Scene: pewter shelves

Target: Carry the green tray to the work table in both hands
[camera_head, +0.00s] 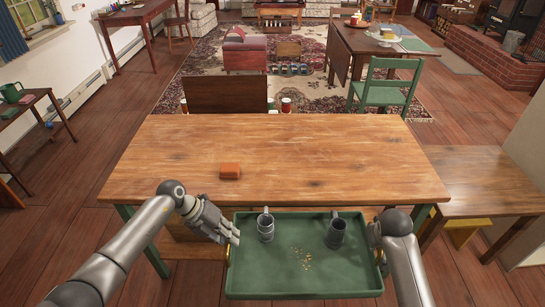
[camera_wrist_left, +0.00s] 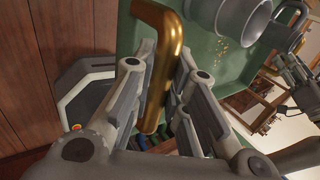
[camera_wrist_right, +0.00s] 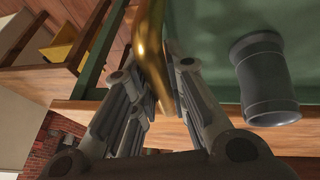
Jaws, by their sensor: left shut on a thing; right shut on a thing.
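The green tray (camera_head: 290,270) is held level in front of the near edge of the wooden work table (camera_head: 300,155). Two grey mugs, a left one (camera_head: 265,228) and a right one (camera_head: 336,233), stand upright on it, with some crumbs between them. My left gripper (camera_head: 231,238) is shut on the tray's left brass handle (camera_wrist_left: 163,60). My right gripper (camera_wrist_right: 158,90) is shut on the right brass handle (camera_wrist_right: 149,40); its fingers are mostly hidden in the head view behind my wrist.
Most of the tabletop is clear. A lower wooden bench (camera_head: 485,180) adjoins at the right. A green chair (camera_head: 385,90) stands behind the table.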

